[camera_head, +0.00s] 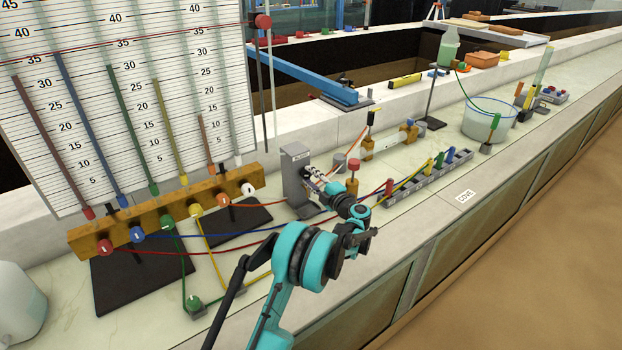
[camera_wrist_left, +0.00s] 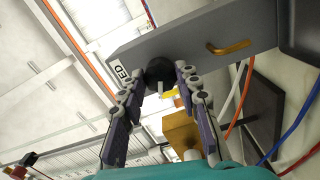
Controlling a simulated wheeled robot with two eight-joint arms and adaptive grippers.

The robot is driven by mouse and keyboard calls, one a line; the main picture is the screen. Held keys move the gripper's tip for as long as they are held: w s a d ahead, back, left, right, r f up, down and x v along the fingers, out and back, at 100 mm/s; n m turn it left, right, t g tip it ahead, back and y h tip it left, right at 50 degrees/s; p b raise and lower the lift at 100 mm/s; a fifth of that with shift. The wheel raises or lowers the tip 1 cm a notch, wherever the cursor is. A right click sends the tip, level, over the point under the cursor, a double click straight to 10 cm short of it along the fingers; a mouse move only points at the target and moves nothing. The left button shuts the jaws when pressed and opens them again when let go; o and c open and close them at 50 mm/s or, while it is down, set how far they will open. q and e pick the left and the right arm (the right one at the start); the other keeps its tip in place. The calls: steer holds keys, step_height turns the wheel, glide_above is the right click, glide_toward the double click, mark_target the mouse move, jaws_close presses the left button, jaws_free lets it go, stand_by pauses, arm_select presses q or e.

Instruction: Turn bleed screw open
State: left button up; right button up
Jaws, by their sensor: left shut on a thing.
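The bleed screw (camera_wrist_left: 158,72) is a round black knob with a pale mark, on the face of a grey block (camera_wrist_left: 222,30) whose label ends in "ED". In the head view the grey block (camera_head: 293,172) stands upright near the middle of the bench, its label too small to read surely. My left gripper (camera_head: 309,174) reaches its right-hand face and hides the screw there. In the left wrist view the fingers of my left gripper (camera_wrist_left: 159,79) close on both sides of the black knob. My right gripper is not in view.
A wooden manifold (camera_head: 170,210) with coloured knobs and a scale board (camera_head: 100,75) stand at left. Red, blue and yellow hoses cross the bench near my arm. A grey rack (camera_head: 428,178) of coloured plugs lies to the right. A brass tap (camera_wrist_left: 230,47) sits on the block.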

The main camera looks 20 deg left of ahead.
arm_select(q)
steer(key=n, duration=0.5)
steer(key=shift+n, duration=0.3)
steer(key=n, duration=0.4)
steer(key=shift+n, duration=0.4)
steer(key=shift+o, duration=0.2)
steer(key=shift+c, duration=0.2)
steer(key=o, duration=1.2)
steer(key=shift+c, duration=0.2)
steer(key=v, duration=1.2)
